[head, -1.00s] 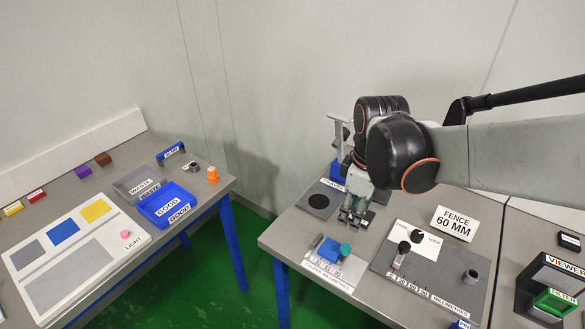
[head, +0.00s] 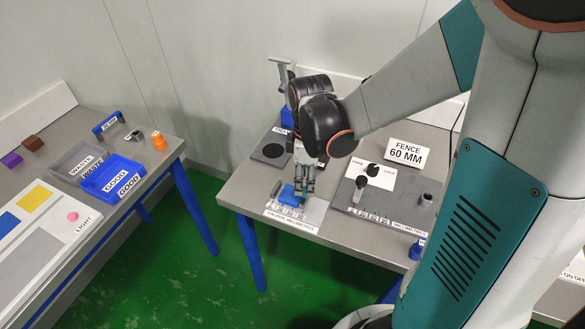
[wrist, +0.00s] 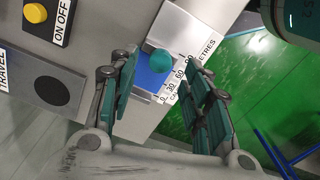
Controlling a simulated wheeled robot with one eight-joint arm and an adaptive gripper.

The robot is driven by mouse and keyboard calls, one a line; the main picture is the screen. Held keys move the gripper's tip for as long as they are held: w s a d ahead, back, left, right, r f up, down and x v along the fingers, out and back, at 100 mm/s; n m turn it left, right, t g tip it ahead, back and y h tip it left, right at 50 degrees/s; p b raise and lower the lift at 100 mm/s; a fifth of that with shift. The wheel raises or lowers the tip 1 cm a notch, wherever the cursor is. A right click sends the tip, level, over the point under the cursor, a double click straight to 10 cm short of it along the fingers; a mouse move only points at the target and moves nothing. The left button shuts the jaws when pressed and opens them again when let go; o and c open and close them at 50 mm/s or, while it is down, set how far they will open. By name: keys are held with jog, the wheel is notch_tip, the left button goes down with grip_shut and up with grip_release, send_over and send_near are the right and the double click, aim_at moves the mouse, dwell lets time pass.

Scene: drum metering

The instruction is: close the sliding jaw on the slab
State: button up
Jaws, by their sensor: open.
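The caliper (head: 312,212) lies near the front left edge of the right table, its white plate printed with a millimetre scale. A blue block (head: 288,195) sits on it with a grey upright piece (head: 275,186) at its left. A round teal knob (wrist: 160,61) stands by the blue block (wrist: 152,79) in the wrist view. I cannot tell where slab and sliding jaw divide. My gripper (head: 303,194) points down over the caliper, hiding the knob's surroundings in the head view. In the wrist view its open fingers (wrist: 160,68) lie either side of the knob, apart from it.
Right of the caliper is a fence panel (head: 408,212) with a knob, a post and a "FENCE 60 MM" sign (head: 406,152). Behind is a plate with a dark disc (head: 273,151). The left table holds waste (head: 82,160) and good (head: 112,180) trays.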

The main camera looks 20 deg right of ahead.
aim_at(305, 190)
jog(key=shift+f+b, duration=0.45)
jog(key=shift+f, duration=1.25)
jog(key=c, duration=0.8)
jog(key=o, duration=0.8)
jog(key=shift+r, duration=0.15)
notch_tip(305, 190, up, 12)
